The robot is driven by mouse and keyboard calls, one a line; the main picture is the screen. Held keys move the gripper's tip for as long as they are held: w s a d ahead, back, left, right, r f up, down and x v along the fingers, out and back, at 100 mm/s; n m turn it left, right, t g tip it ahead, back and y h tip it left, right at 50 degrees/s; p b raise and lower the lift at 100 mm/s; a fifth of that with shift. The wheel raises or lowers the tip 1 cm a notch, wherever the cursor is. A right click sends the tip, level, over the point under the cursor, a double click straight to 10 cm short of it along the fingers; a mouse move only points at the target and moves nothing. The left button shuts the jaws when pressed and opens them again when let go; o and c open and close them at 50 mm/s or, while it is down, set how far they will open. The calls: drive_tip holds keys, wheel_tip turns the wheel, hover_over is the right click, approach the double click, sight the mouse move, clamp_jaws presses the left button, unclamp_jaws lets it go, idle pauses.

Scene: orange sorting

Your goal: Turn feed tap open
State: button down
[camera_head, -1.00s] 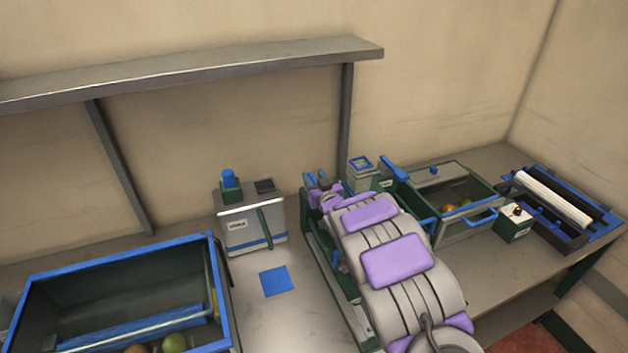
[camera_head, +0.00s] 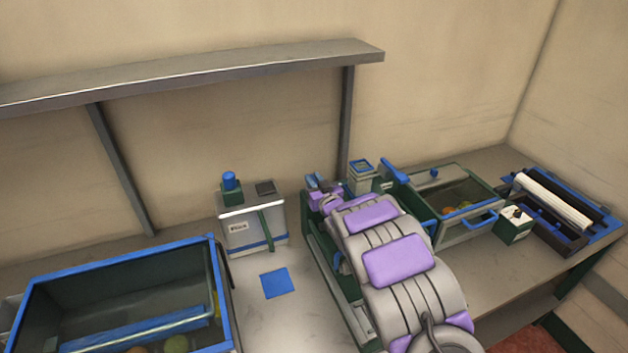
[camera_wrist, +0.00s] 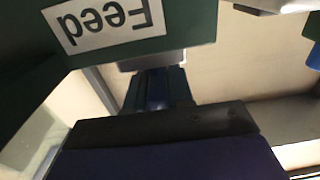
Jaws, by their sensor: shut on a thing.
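The feed tap's dark green body with a white "Feed" label (camera_wrist: 110,25) fills the upper left of the wrist view, upside down. Just below it is a blue part (camera_wrist: 157,90), apparently the tap handle. My gripper (camera_wrist: 160,105) is shut on this blue part; its dark jaw edge crosses the lower middle of the view. In the head view my gripper (camera_head: 318,184) is small, at the far end of my arm, beside the green frame. My arm hides most of the tap there, so the handle's angle is unclear.
A blue-rimmed crate (camera_head: 219,290) holding fruit is at lower left. A white box (camera_head: 250,228) and blue square (camera_head: 275,282) lie left of my arm. A glass-topped bin (camera_head: 470,228) and roller unit (camera_head: 555,203) stand right. A shelf (camera_head: 200,72) is above.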

drive_tip(key=shift+d+p, duration=0.1)
drive_tip(key=shift+p, duration=0.35)
drive_tip(key=shift+r+n+g+y+p, duration=0.25)
drive_tip(key=shift+n+g+y+p, duration=0.45)
drive_tip(key=shift+y+p, duration=0.45)
drive_tip(key=shift+f+n+y+p, duration=0.1)
drive_tip(key=shift+n+y+p, duration=0.3)
drive_tip(key=shift+p, duration=0.2)
drive_tip(key=shift+n+g+y+p, duration=0.3)
drive_tip(key=shift+g+p, duration=0.1)
drive_tip(key=shift+p, duration=0.1)
drive_tip(key=shift+f+n+g+y+p, duration=0.15)
drive_tip(key=shift+n+g+y+p, duration=1.05)
drive_tip(key=shift+g+y+p, duration=0.15)
drive_tip(key=shift+n+g+y, duration=0.3)
drive_tip(key=shift+g, duration=0.05)
drive_tip(key=c, duration=1.1)
unclamp_jaws()
